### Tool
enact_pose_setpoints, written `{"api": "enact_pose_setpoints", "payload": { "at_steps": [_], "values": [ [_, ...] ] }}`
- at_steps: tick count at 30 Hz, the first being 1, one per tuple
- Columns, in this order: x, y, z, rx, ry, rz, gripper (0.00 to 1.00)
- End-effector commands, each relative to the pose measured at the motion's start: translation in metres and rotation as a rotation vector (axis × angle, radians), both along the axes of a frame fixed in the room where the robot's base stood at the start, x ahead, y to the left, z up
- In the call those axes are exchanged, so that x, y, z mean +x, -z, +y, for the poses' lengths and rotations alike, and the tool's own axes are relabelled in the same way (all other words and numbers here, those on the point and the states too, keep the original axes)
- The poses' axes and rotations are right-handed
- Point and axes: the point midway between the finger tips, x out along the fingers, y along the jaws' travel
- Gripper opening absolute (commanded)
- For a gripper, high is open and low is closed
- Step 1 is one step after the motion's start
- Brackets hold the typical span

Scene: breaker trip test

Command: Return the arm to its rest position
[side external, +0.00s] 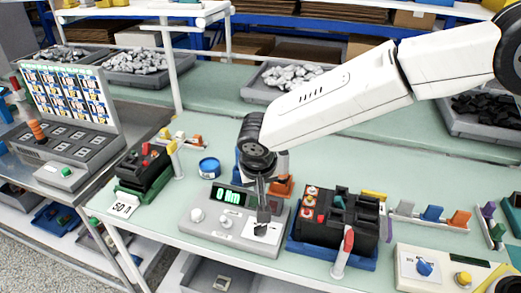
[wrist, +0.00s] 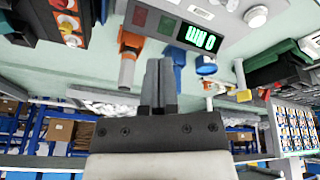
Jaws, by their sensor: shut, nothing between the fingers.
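My gripper (side external: 263,222) points down over the right part of a grey tester box (side external: 222,232), near a white plate on it. Its two dark fingers are together and empty; in the wrist view the closed fingers (wrist: 158,85) show at the middle. I cannot tell whether the tips touch the plate. The tester's green display (side external: 229,196) reads 0 Nm and shows upside down in the wrist view (wrist: 200,38). My white arm reaches in from the upper right. A black breaker (side external: 342,214) with red and white terminals sits in a blue holder right of the tester.
A red-handled tool (side external: 345,250) stands before the breaker. Left are a black-green device (side external: 145,170) and a blue tape roll (side external: 209,167). An orange block (side external: 281,186) stands close behind the gripper. Grey bins, one with silvery pieces (side external: 290,76), line the back. A control box (side external: 440,270) is front right.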

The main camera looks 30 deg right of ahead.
Motion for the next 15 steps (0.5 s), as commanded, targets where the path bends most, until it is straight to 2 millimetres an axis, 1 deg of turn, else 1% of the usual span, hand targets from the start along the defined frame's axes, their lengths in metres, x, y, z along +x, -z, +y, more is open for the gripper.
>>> {"api": "enact_pose_setpoints", "payload": {
  "at_steps": [1, 3, 8, 9, 11, 15],
  "values": [
    [-0.003, -0.002, -0.020, 0.006, -0.007, 0.016, 0.00],
    [-0.009, -0.002, -0.044, 0.016, -0.034, 0.039, 0.00],
    [-0.028, -0.002, -0.095, 0.041, -0.087, 0.077, 0.00],
    [-0.034, -0.001, -0.107, 0.048, -0.100, 0.085, 0.00],
    [-0.043, -0.001, -0.124, 0.058, -0.117, 0.092, 0.00],
    [-0.069, 0.001, -0.162, 0.079, -0.157, 0.101, 0.00]
  ]
}}
